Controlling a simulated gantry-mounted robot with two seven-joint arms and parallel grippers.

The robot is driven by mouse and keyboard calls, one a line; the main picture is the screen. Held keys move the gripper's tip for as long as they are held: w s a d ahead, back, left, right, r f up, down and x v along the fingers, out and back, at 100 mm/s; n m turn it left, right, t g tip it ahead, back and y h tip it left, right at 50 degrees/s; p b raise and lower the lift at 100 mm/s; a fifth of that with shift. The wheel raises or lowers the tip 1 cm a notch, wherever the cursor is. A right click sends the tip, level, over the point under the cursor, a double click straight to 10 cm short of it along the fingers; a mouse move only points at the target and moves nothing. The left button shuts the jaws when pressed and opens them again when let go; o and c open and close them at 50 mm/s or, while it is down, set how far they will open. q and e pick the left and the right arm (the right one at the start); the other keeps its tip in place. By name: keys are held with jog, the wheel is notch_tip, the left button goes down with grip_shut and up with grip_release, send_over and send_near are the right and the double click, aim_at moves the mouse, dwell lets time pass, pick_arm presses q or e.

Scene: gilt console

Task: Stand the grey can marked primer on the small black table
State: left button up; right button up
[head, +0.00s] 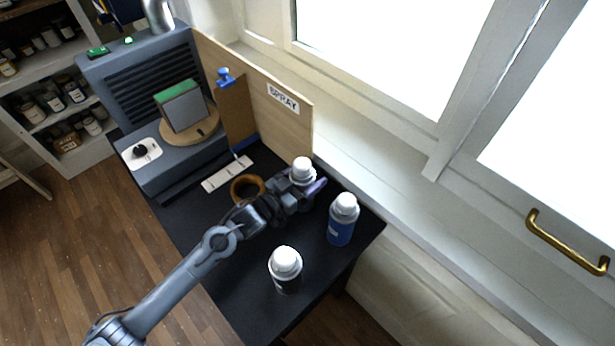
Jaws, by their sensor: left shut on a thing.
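A can with a white cap (303,166) is at the back of the black table (232,285), close to the board. Little of its body shows; it looks greyish, and no primer marking can be read. My left gripper (302,193) reaches across the table from the lower left and is shut on this can. The gripper hides the can's lower part, so I cannot tell whether its base touches the table. The can looks roughly upright. My right gripper is not in view.
A blue can (341,226) stands right of the gripper, and a dark can with a white cap (286,270) stands nearer the front. An orange-brown ring (247,181) and a white strip (227,175) lie left. A wooden board marked SPRAY (292,118) borders the back.

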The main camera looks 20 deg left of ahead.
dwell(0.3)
pick_arm(q)
jog(key=shift+f, duration=0.15)
jog(key=o, duration=1.4)
jog(key=shift+s+a, duration=0.2)
jog(key=shift+s, duration=0.15)
jog(key=p+v, duration=0.1)
jog(key=v, duration=1)
jog(key=shift+s, duration=0.1)
